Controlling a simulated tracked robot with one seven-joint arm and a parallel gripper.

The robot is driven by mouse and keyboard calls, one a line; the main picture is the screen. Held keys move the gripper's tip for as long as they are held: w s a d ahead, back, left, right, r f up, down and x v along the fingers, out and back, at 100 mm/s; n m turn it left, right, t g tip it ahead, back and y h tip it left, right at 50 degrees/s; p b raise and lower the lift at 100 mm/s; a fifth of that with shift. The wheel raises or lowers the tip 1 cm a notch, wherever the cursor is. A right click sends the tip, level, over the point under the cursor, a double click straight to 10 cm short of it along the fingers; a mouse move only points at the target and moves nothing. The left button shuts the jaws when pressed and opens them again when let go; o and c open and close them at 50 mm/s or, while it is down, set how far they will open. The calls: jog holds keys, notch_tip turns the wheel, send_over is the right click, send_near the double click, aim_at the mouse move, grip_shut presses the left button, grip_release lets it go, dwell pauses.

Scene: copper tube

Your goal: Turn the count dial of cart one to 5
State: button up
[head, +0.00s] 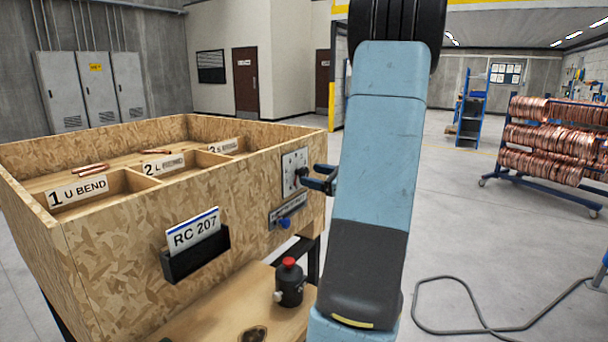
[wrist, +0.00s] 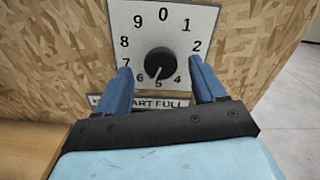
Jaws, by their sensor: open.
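The count dial (wrist: 161,62) is a round black knob on a white plate (wrist: 205,18) with digits around it. My gripper (wrist: 161,66) is open, with one blue finger on each side of the knob. I see gaps between the fingers and the knob; the distance in depth is unclear. It also shows in the head view (head: 308,178).
Below the dial are a label strip (head: 288,211) and a blue knob (head: 285,222). A card holder marked RC 207 (head: 195,255) juts from the front. A black, red-topped object (head: 289,284) stands on the lower shelf.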

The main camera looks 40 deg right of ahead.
aim_at(306, 173)
jog(key=shift+x, duration=2.05)
jog(key=c, duration=1)
